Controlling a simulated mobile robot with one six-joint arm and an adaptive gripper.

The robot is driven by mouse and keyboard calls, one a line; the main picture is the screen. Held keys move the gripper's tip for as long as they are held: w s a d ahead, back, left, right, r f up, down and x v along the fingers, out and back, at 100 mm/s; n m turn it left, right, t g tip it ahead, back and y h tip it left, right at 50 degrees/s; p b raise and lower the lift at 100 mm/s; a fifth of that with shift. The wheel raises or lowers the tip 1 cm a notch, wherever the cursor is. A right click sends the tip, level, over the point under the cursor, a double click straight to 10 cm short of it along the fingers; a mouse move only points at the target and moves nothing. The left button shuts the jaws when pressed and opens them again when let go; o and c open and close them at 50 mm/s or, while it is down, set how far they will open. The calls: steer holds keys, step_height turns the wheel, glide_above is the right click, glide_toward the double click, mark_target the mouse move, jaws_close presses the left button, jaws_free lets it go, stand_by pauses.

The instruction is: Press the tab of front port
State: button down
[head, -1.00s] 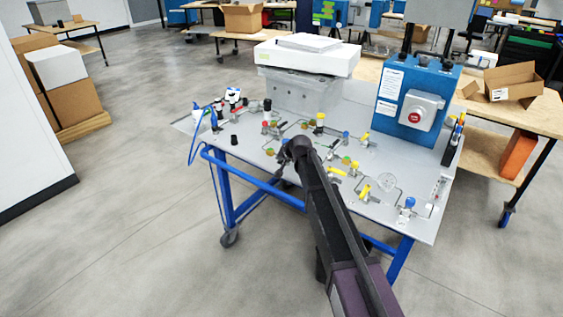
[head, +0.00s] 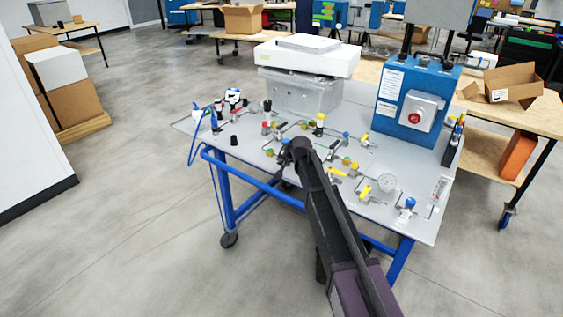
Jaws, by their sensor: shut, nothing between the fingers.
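The grey panel table (head: 240,165) carries several small port fittings with coloured caps and handles. I cannot tell which one is the front port, and no tab can be made out at this size. My gripper (head: 282,181) is a small dark shape at the end of my arm, low over the front edge of the panel. It looks shut and empty, and my own wrist partly hides it. Whether it touches a fitting cannot be seen. My arm covers the front middle of the panel.
A blue box with a red button (head: 414,118) stands at the panel's back right, and a white device (head: 306,57) at the back. A blue cable (head: 193,150) hangs at left.

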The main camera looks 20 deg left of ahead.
mark_target(280, 163)
steer(key=shift+r+p, duration=1.05)
steer(key=shift+r, duration=0.05)
steer(key=shift+r+p, duration=2.5)
steer(key=shift+r, duration=0.05)
steer(key=shift+f, duration=0.1)
